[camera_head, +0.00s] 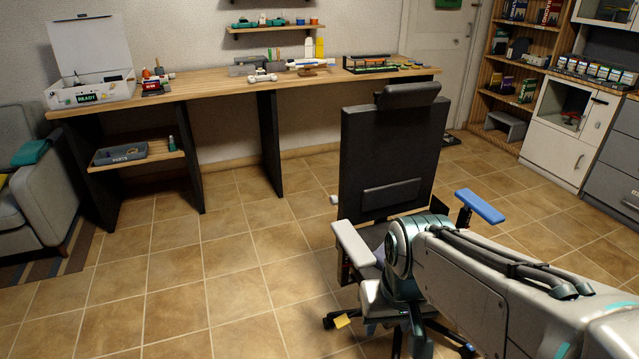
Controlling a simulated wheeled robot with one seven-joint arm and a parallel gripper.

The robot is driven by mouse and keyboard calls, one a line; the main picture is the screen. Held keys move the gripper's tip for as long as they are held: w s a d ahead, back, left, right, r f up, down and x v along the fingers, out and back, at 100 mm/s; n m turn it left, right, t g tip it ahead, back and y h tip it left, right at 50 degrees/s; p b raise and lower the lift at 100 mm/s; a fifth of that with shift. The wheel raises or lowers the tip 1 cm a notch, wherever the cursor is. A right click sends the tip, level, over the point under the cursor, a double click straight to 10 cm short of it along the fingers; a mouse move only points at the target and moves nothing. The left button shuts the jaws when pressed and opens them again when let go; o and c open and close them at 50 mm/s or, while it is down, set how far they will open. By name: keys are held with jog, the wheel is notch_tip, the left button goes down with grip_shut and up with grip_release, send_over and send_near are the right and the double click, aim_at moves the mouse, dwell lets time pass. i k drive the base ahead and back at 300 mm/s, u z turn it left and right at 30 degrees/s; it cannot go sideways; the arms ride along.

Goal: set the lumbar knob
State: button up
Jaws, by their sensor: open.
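An office chair with a tall black backrest (385,145) and a headrest (408,95) stands in the middle right. A dark lumbar pad (391,194) sits low on the backrest. A small pale knob-like piece (334,199) sticks out at the backrest's left edge; it is too small to tell for sure that it is the lumbar knob. My arm reaches in from the lower right and covers much of the seat. My gripper cannot be made out; the arm's far end is low, in front of the chair.
The chair has a white left armrest (353,242), a blue right armrest (479,206) and a yellow tag (342,320) low down. A long wooden workbench (215,88) stands behind, a grey sofa (40,200) at left, cabinets (567,130) at right. Tiled floor (220,270) at left is clear.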

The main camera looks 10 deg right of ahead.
aim_at(333, 200)
jog(key=u, duration=0.65)
jog(key=i, duration=1.85)
jog(key=z, duration=0.8)
